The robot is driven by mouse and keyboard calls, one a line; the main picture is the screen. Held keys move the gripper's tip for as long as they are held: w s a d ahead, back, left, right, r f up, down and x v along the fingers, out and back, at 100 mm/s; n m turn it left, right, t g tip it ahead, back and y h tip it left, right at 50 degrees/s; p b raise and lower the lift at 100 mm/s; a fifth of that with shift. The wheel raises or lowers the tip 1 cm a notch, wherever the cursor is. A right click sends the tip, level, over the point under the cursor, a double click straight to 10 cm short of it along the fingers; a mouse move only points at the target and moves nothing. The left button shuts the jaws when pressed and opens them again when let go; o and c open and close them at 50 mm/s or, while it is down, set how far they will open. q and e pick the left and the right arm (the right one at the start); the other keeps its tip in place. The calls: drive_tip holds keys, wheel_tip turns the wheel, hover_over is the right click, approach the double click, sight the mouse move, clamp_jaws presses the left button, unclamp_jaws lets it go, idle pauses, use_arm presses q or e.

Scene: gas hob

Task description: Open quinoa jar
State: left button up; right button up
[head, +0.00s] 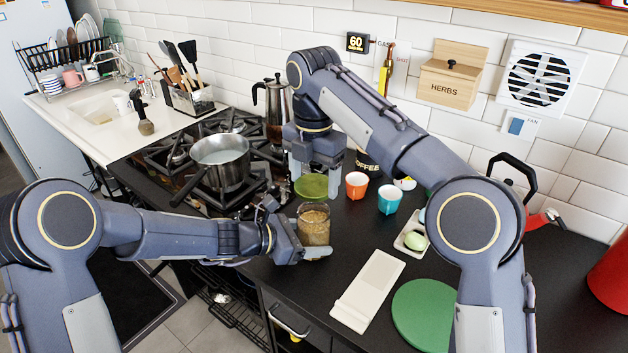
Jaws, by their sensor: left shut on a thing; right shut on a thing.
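The quinoa jar (314,229) is a clear glass jar with tan grain inside, standing upright near the front edge of the black counter. My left gripper (299,236) is shut on the jar from the left, low on its body. A round green lid (311,187) is just above and behind the jar's mouth and looks apart from it. My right gripper (315,176) points down from above and is shut on the lid. I cannot tell the exact gap between lid and jar.
A pot (221,160) stands on the gas hob (172,153) at left. An orange cup (356,187) and a teal cup (389,201) stand right of the lid. A white board (368,290) and green round board (424,315) lie at front right.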

use_arm(q)
drive_tip(key=o, duration=1.9)
drive_tip(key=shift+o, duration=0.2)
